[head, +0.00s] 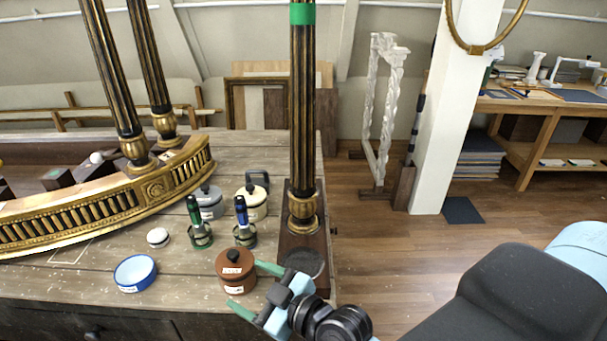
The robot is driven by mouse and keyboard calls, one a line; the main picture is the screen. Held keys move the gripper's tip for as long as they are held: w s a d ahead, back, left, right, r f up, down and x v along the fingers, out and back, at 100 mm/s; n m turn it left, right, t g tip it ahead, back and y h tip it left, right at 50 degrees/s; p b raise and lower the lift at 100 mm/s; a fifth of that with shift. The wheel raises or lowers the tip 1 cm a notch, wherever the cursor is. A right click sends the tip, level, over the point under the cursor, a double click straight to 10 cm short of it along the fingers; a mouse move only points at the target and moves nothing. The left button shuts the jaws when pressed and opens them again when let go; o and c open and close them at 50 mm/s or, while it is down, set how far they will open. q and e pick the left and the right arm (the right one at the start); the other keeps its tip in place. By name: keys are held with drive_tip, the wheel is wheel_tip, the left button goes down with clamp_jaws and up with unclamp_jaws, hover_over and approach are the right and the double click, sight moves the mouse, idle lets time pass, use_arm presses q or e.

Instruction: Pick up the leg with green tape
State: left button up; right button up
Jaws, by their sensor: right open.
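The leg with green tape (303,110) is a dark fluted column with gilt lines and a gilt turned foot. It stands upright on a dark block (310,245) at the right end of the bench. The green tape (302,14) wraps it near the top edge of the view. My right gripper (245,288) is open, with green fingertips, low in front of the block. Its fingers lie beside a brown lidded pot (235,270), one behind and one in front, and I cannot tell whether they touch it. My left gripper is not in view.
On the bench (90,280) stand a blue-rimmed dish (135,272), green and blue handled tools (199,225), a grey pot (209,201) and a cream pot (252,202). A gilt curved console frame (110,205) with two fluted legs fills the left. Open floor lies right of the bench.

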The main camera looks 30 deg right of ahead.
drive_tip(key=w+d+r+t, duration=0.1)
drive_tip(key=w+r+t, duration=0.2)
drive_tip(key=r, duration=0.3)
drive_tip(key=w+d+r+t, duration=0.1)
drive_tip(key=w+r+t, duration=0.3)
drive_tip(key=r, duration=0.2)
drive_tip(key=m+g+h, duration=1.1)
drive_tip(key=m+h, duration=1.1)
drive_tip(key=h, duration=0.4)
approach(308, 96)
drive_tip(key=w+d+r, duration=0.2)
drive_tip(key=w+d, duration=0.1)
drive_tip(key=shift+w+d+r, duration=0.2)
drive_tip(key=shift+w+d, duration=0.05)
drive_tip(key=shift+d, duration=0.05)
drive_tip(key=shift+w+d+f+g+y, duration=0.1)
drive_tip(key=shift+w+g+y, duration=0.05)
drive_tip(key=shift+g+y, duration=0.3)
drive_tip(key=shift+w+f+g+y, duration=0.1)
drive_tip(key=shift+w+g+y, duration=0.1)
drive_tip(key=shift+g+y, duration=0.25)
drive_tip(key=shift+w+f+n+g+y, duration=0.1)
drive_tip(key=shift+f+n+g+y, duration=0.25)
drive_tip(key=shift+g+y, duration=0.2)
drive_tip(key=shift+r+x, duration=0.15)
drive_tip(key=shift+x, duration=1.75)
drive_tip(key=shift+r+x, duration=0.15)
drive_tip(key=shift+x, duration=1.75)
drive_tip(key=shift+w, duration=0.15)
